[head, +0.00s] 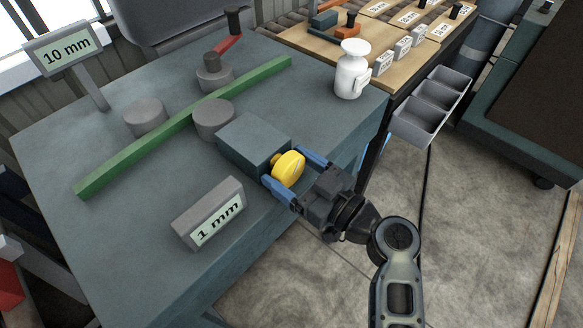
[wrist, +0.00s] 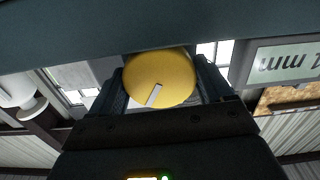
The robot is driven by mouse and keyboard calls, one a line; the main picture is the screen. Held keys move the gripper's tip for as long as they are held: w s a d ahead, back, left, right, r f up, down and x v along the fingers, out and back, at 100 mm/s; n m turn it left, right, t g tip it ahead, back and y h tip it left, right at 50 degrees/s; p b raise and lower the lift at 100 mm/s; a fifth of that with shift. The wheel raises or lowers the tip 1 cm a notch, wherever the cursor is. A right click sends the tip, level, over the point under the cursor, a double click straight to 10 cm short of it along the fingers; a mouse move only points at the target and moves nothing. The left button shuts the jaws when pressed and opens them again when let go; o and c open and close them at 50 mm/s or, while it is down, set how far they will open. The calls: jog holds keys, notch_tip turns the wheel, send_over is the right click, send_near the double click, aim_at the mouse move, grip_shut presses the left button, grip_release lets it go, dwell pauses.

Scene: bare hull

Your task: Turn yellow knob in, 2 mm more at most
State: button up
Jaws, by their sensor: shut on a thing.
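The yellow knob (head: 288,168) sits on the front side of a dark grey block (head: 252,143) on the bench. My gripper (head: 291,172) has its blue fingers on either side of the knob and is shut on it. In the wrist view the yellow knob (wrist: 160,79) shows its round face between the fingers, with a pale mark pointing down and slightly left. A small display (head: 208,213) in front of the block reads "1 mm". A taller display sign (head: 64,51) at the back left reads "10 mm".
A green bar (head: 150,150) lies across the bench between grey round rollers (head: 214,118). A red-handled crank (head: 228,45) stands behind. A white bottle (head: 352,70) stands near the right edge. Grey bins (head: 425,115) hang at the right.

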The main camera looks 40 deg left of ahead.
aim_at(295, 173)
jog(key=shift+f+m+b, duration=0.15)
jog(key=shift+m+b, duration=0.8)
jog(key=shift+m, duration=0.15)
jog(key=shift+c, duration=0.2)
jog(key=shift+w+m+b, duration=0.1)
jog(key=shift+m+b, duration=0.35)
jog(key=shift+m, duration=0.85)
jog(key=o, duration=1)
jog(key=shift+c, duration=0.2)
jog(key=d, duration=0.2)
jog(key=d+b, duration=0.1)
jog(key=d, duration=0.3)
jog(key=shift+s+d, duration=0.2)
jog(key=shift+s, duration=0.05)
jog(key=shift+s+d+b, duration=0.1)
jog(key=shift+d+b, duration=0.2)
jog(key=shift+d, duration=0.45)
